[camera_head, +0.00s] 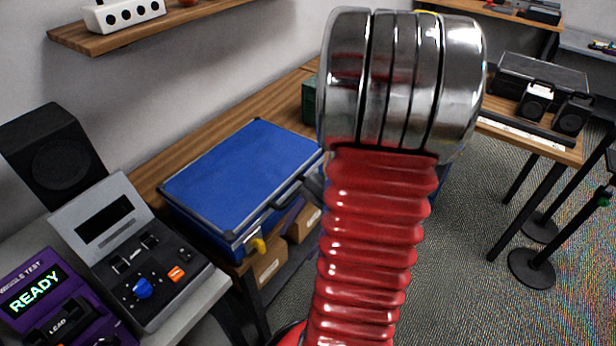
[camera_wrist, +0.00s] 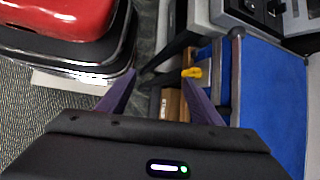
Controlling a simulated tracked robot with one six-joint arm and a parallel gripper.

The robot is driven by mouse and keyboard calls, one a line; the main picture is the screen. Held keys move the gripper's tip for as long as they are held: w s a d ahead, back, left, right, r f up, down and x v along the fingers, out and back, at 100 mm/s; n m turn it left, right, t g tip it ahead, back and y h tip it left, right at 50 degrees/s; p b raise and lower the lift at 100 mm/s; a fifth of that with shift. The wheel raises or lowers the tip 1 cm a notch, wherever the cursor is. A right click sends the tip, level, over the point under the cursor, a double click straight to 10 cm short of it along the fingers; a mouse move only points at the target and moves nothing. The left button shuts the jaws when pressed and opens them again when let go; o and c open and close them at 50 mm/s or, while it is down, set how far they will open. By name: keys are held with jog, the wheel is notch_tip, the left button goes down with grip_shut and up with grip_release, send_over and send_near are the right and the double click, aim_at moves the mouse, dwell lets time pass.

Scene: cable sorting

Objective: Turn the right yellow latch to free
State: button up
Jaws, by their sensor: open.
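A closed blue case (camera_head: 243,168) with dark edges lies on the wooden bench in the head view. One yellow latch (camera_head: 258,246) sits on its front face near the left corner. I cannot see a second, right latch; my arm covers the case's right end in the head view. In the wrist view the blue case (camera_wrist: 270,95) is at the right, and one yellow latch (camera_wrist: 192,72) sticks out from its edge. My gripper (camera_wrist: 159,77) has its two purple fingers spread, with nothing between them. The latch appears just beyond the right fingertip, apart from it.
Cardboard boxes (camera_head: 268,264) stand under the bench below the case. A grey device (camera_head: 140,255) with knobs and a purple tester (camera_head: 55,305) reading READY are at the left. A black speaker (camera_head: 52,150) stands behind them. Open carpet (camera_head: 465,240) lies at the right.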

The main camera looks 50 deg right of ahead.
jog(key=s+d+f+m+t+h, duration=0.2)
jog(key=d+f+m+t, duration=0.1)
jog(key=d+m+t, duration=0.4)
jog(key=s+d+f+m+t+h, duration=0.3)
jog(key=d+m+t, duration=0.5)
jog(key=d, duration=0.8)
jog(key=m, duration=0.3)
jog(key=shift+f, duration=0.35)
jog(key=w+a, duration=0.1)
jog(key=w, duration=1.2)
jog(key=shift+w+a, duration=0.2)
jog(key=shift+w, duration=0.2)
jog(key=shift+c, duration=0.2)
